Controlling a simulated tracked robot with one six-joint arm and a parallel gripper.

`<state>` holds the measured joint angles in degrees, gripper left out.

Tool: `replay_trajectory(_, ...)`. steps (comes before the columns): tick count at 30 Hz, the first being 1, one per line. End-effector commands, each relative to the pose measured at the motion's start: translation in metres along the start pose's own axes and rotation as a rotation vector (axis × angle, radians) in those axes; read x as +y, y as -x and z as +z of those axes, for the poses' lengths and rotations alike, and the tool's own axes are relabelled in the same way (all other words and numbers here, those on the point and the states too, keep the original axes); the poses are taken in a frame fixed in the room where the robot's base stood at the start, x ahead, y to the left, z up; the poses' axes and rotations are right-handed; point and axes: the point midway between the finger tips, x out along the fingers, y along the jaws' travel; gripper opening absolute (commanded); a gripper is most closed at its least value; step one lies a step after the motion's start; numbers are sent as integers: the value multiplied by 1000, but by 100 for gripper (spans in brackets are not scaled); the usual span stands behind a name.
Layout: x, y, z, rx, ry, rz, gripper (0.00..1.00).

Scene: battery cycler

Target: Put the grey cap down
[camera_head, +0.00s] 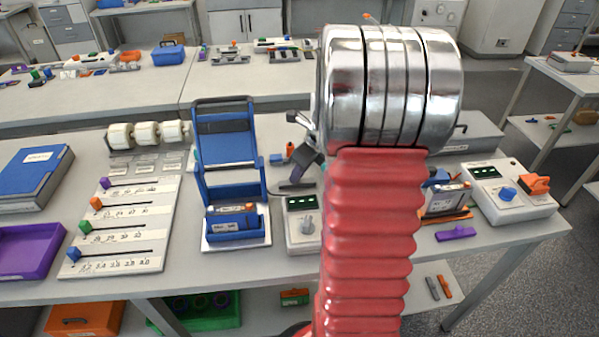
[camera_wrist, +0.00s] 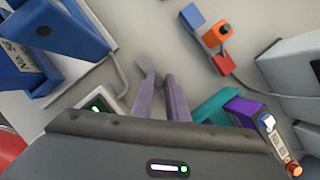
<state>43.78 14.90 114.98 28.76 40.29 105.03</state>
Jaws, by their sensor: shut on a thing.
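My gripper (camera_wrist: 161,88) shows in the wrist view as two purple-grey fingers, close together and pointing away over the pale bench. It is shut on a small grey piece, which I take as the grey cap (camera_wrist: 147,74), at the left fingertip; its shape is mostly hidden. In the head view my gripper (camera_head: 300,170) is partly behind my red and chrome arm, between the blue stand and the arm. The cap cannot be made out there. I cannot tell whether the cap touches the bench.
The blue stand (camera_head: 224,135) and a white dial box (camera_head: 303,226) are close by. Small blue and orange blocks (camera_wrist: 210,35), a teal and purple piece (camera_wrist: 225,108) and a battery cell (camera_wrist: 281,146) are near the fingers. Bare bench shows beyond the fingertips.

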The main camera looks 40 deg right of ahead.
Motion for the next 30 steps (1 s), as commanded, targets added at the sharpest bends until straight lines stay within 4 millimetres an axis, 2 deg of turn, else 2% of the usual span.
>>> replay_trajectory(10,0,-2,0,-1,0,0,0)
replay_trajectory(11,0,-2,0,-1,1,-1,15)
replay_trajectory(18,0,-2,0,-1,1,0,32)
replay_trajectory(30,0,5,1,-2,2,-2,32)
